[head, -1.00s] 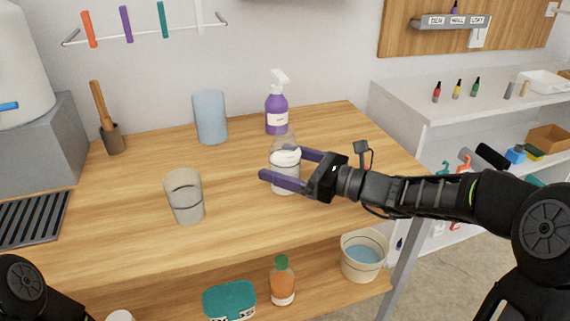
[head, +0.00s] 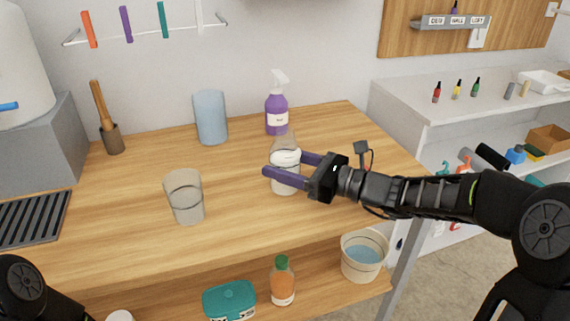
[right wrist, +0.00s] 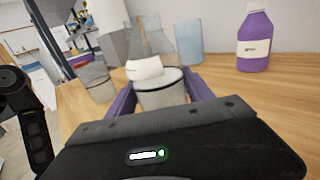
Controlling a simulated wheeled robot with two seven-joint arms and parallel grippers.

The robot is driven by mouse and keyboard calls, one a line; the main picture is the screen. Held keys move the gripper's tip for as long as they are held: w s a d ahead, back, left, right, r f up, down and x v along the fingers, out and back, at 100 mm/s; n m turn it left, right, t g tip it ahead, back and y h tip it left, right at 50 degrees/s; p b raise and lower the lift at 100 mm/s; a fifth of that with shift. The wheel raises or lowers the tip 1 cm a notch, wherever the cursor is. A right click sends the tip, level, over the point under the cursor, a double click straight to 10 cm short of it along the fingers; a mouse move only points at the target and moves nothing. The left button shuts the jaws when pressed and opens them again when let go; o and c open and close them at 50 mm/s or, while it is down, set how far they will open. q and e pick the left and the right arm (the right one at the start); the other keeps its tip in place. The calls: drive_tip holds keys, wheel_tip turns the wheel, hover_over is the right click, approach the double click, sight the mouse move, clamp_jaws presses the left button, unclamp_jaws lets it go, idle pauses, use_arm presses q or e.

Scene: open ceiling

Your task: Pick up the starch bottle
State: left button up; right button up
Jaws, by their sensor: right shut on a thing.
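My right gripper (head: 268,163) is shut on a clear container (head: 285,183) with a dark line around it, standing on the wooden table. It also shows between the purple fingers in the right wrist view (right wrist: 161,95). A white band and a clear, narrowing bottle top (head: 284,142) show at its upper part; I cannot tell whether they are one piece with it. A purple spray bottle (head: 277,108) with a white nozzle stands behind, apart from the gripper; its label is too small to read. It also shows in the right wrist view (right wrist: 254,40). My left gripper is out of view.
A clear cup (head: 184,197) stands on the table to the left. A blue cylinder (head: 210,118) and a pestle in a holder (head: 111,138) stand at the back. A bucket (head: 363,255), an orange bottle (head: 282,284) and a teal box (head: 230,299) are on the lower shelf.

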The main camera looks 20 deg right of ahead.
sight(284, 129)
drive_tip(key=c, duration=0.7)
drive_tip(key=shift+o, duration=0.2)
wheel_tip(284, 129, up, 10)
drive_tip(key=shift+r+p, duration=0.1)
drive_tip(key=shift+p, duration=0.9)
